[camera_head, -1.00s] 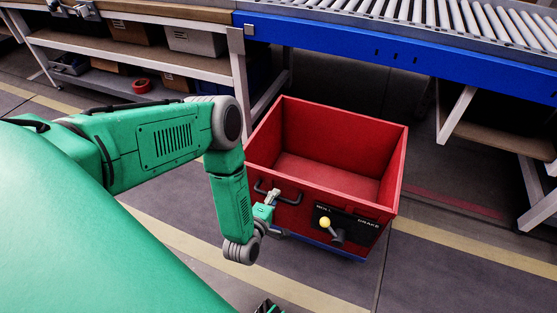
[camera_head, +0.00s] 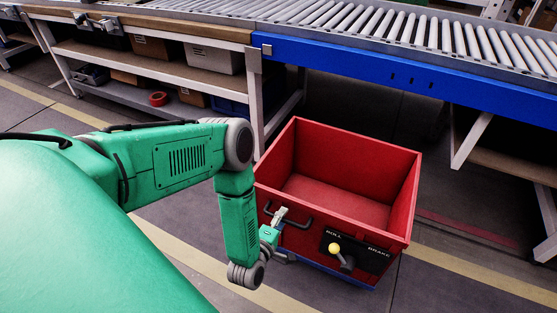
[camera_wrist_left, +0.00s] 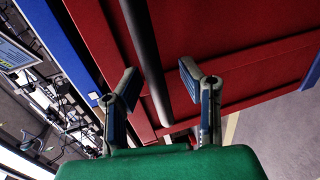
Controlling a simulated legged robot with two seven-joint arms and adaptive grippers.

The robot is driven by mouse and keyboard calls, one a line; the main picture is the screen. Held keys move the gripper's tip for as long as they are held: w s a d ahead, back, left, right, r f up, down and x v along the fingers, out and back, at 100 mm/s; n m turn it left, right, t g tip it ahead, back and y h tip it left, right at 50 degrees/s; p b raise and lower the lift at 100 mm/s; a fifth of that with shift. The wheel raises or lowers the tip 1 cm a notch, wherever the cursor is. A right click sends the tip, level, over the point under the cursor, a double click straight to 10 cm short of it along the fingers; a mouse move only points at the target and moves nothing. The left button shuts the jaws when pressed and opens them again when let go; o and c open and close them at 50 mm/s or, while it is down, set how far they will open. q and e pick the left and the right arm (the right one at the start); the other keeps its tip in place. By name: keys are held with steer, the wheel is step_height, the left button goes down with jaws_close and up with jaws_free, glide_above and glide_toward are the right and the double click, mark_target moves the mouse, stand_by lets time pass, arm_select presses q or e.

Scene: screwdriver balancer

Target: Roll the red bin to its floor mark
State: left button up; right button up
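The red bin (camera_head: 345,160) stands open and empty on the floor, on a blue base. Its near side has a dark handle (camera_head: 299,222) and a black panel with the words ROLL and BRAKE. A lever with a yellow knob (camera_head: 334,248) sits under the word ROLL. My left gripper (camera_head: 281,215) is at the handle. In the left wrist view its two fingers (camera_wrist_left: 160,85) are spread on either side of the dark handle bar (camera_wrist_left: 148,60), with gaps visible. My right gripper is out of view.
A blue-edged roller conveyor (camera_head: 400,80) runs behind the bin. A shelf bench (camera_head: 150,65) with boxes stands at the back left. A reddish floor strip (camera_head: 468,229) lies to the right of the bin. Yellow floor lines (camera_head: 480,275) cross the nearer floor.

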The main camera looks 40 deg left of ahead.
arm_select(q)
steer(key=shift+s+d, duration=0.2)
steer(key=shift+s, duration=0.1)
steer(key=v, duration=1.1)
steer(key=shift+a, duration=0.2)
steer(key=shift+s, duration=0.1)
